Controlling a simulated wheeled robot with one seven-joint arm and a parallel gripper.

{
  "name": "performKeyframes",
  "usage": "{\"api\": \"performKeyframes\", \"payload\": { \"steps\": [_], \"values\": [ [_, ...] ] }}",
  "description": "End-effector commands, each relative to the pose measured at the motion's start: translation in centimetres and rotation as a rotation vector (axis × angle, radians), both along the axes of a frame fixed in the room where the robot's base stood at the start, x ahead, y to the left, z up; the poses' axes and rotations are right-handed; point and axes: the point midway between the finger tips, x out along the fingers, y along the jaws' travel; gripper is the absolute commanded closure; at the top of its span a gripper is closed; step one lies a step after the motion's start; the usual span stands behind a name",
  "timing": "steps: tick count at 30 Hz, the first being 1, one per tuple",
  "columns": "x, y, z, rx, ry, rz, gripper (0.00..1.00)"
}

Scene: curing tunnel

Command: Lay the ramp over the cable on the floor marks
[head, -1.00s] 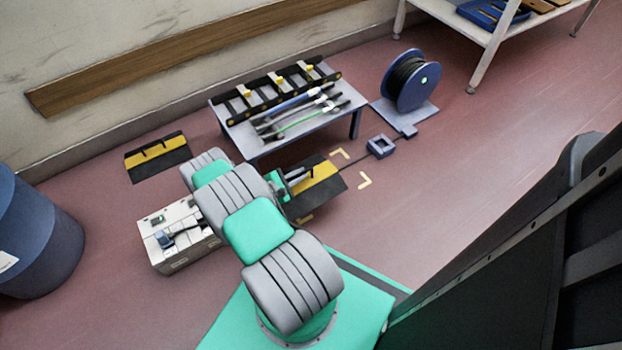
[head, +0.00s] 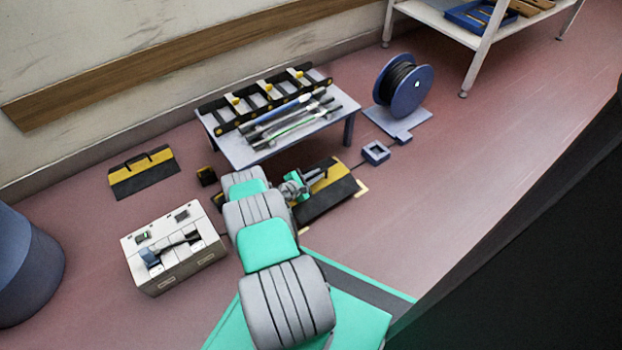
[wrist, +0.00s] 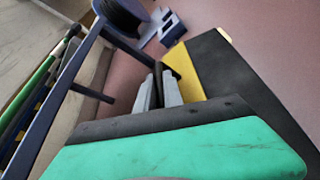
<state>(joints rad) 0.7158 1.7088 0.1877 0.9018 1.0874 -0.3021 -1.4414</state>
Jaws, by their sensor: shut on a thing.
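The ramp (head: 342,191), black with a yellow band and a dark handle, is over the floor marks in the head view. A pale yellow corner mark (head: 361,188) shows at its right edge; other marks are partly or wholly hidden. The black cable (head: 357,163) runs from a small blue box to the ramp's far right edge, where it goes out of sight. My gripper (wrist: 160,88) is shut on the ramp's handle in the wrist view. I cannot tell whether the ramp touches the floor.
A second black and yellow ramp (head: 143,172) lies at left near the wall. A low table (head: 228,148) with rods stands behind my arm. A cable reel (head: 404,85) and the blue box (head: 375,152) are beyond. A white case (head: 172,262) stands left. The floor at right is clear.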

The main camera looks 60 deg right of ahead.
Motion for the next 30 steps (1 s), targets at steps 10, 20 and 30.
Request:
{"api": "performKeyframes", "payload": {
  "steps": [10,20,30],
  "values": [
    [0.1,-0.6,-3.1,-0.007,-0.003,0.0,1.0],
    [-0.1,-0.4,-3.6,0.001,0.0,0.001,0.79],
    [-0.1,-0.3,-3.6,0.0,0.0,0.0,0.67]
  ]
}}
